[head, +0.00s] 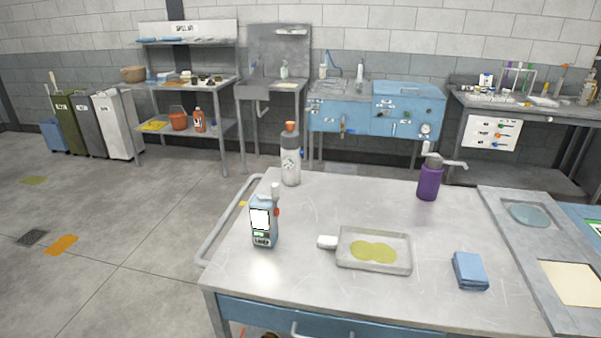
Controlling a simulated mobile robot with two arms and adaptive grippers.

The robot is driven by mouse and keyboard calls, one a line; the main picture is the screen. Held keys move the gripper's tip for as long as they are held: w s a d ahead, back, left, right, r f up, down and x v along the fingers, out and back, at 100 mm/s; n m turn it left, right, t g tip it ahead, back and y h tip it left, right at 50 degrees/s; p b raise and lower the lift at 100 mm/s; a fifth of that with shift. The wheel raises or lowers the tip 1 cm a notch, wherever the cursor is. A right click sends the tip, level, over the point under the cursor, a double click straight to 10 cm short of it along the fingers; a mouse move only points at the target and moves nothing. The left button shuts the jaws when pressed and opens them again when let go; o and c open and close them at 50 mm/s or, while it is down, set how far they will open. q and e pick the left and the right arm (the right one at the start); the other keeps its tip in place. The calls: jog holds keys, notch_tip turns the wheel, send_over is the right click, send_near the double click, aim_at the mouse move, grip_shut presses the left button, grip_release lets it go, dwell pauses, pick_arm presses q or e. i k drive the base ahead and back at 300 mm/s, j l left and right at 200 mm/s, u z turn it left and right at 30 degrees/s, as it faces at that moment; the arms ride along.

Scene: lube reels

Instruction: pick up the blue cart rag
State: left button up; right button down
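The blue cart rag (469,270) is a folded blue cloth lying flat on the metal cart top (330,205), near its front right part. It lies to the right of a shallow metal tray (399,262) and apart from it. Nothing covers the rag. Neither of my grippers shows in the head view.
A blue labelled bottle (263,222), a grey-white bottle with an orange cap (290,160) and a purple pump bottle (429,183) stand on the cart. The tray holds yellowish liquid. A grey panel (515,255) with cutouts adjoins on the right. Open floor lies left.

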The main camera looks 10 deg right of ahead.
aim_at(471, 273)
jog(key=z, duration=1.45)
